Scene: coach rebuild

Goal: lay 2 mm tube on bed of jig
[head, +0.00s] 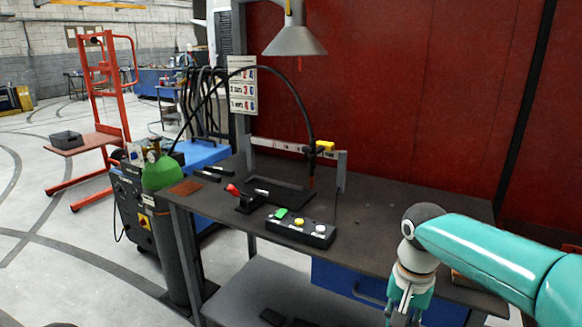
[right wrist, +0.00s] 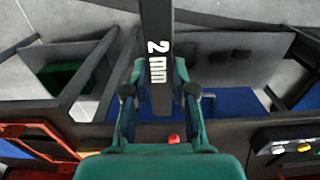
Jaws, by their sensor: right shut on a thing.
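The 2 mm tube (right wrist: 157,45) is a dark square bar with white "2 mm" lettering. My right gripper (right wrist: 158,98) is shut on it, with a finger on each side, in the right wrist view. In the head view my right gripper (head: 406,302) points down at the bench's front right edge, and the tube cannot be made out there. The jig (head: 280,191) is a low black fixture on the bench with a red-knobbed handle (head: 232,190) at its left. No tube can be made out on its bed. My left gripper is not in view.
A button box (head: 301,229) with green, yellow and white buttons stands in front of the jig on the bench (head: 370,217). Short dark bars (head: 208,175) and a brown plate (head: 186,187) lie left of it. A lamp (head: 295,40) hangs above.

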